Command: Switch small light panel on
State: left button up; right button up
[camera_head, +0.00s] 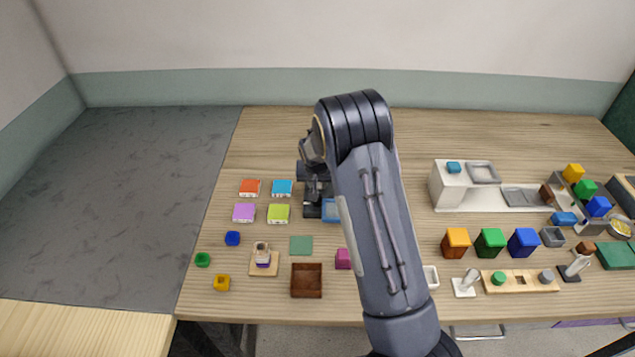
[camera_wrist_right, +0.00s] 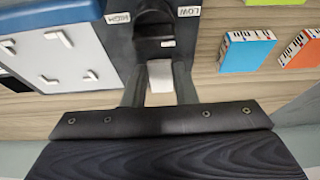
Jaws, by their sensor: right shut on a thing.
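A black switch unit (camera_wrist_right: 190,22) with a HIGH label and a LOW label fills the top middle of the wrist view. Its base (camera_head: 312,211) shows in the head view, left of a blue-edged panel (camera_head: 331,210) that my right arm partly covers. In the wrist view the panel (camera_wrist_right: 65,55) has a white face, small white clips and a blue edge. My right gripper (camera_wrist_right: 160,80) is shut on a pale lever (camera_wrist_right: 160,72) between its fingertips. In the head view this gripper (camera_head: 314,188) is over the switch unit. The lever's position is unclear. My left gripper is not in view.
An orange box (camera_head: 249,188) and a light-blue box (camera_head: 282,188) lie left of the switch unit. Lilac and lime boxes (camera_head: 278,213) lie in front of them. A white bench unit (camera_head: 447,185) stands right. The back of the table is mostly clear.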

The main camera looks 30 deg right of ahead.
aim_at(318, 187)
jog(key=shift+w+d+r+g+y+p, duration=0.25)
jog(key=shift+g+y+p, duration=0.15)
jog(key=shift+g, duration=0.2)
jog(key=shift+w+r+g+y+p, duration=0.1)
jog(key=shift+g+y+p, duration=0.15)
jog(key=shift+g, duration=0.25)
jog(key=shift+w+g+y+p, duration=0.1)
jog(key=shift+g+y, duration=0.25)
jog(key=shift+g, duration=0.15)
jog(key=o, duration=1)
notch_tip(318, 187, up, 7)
jog(key=shift+s+a+f+b, duration=0.1)
jog(key=shift+s+f+b, duration=0.05)
jog(key=shift+b, duration=0.75)
jog(key=shift+r, duration=0.55)
jog(key=shift+s, duration=0.1)
